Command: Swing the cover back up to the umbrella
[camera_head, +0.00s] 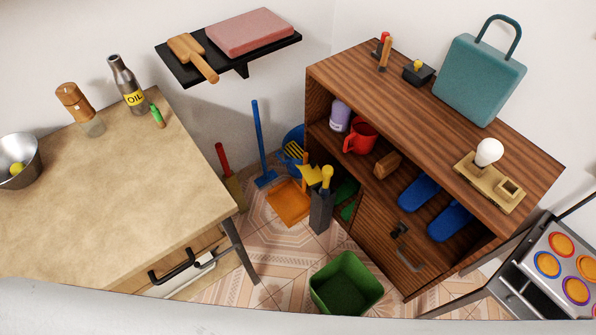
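A wooden cabinet (325,95) stands at the right of centre. A brown wooden panel with a dark metal handle (408,247), which looks like its cover, is at the lower front. Green items (345,192) show beside the panel's left edge, so that side looks uncovered; I cannot tell the panel's exact angle. A dark grey upright holder (321,212) with a yellow handle (327,176) sticking up, possibly the umbrella, stands on the floor left of the cabinet, near the panel. Neither of my grippers is in view.
A green bin (346,284) stands on the tiled floor before the cabinet. A blue broom (257,140), orange dustpan (288,203) and red-handled brush (222,157) are by the wall.

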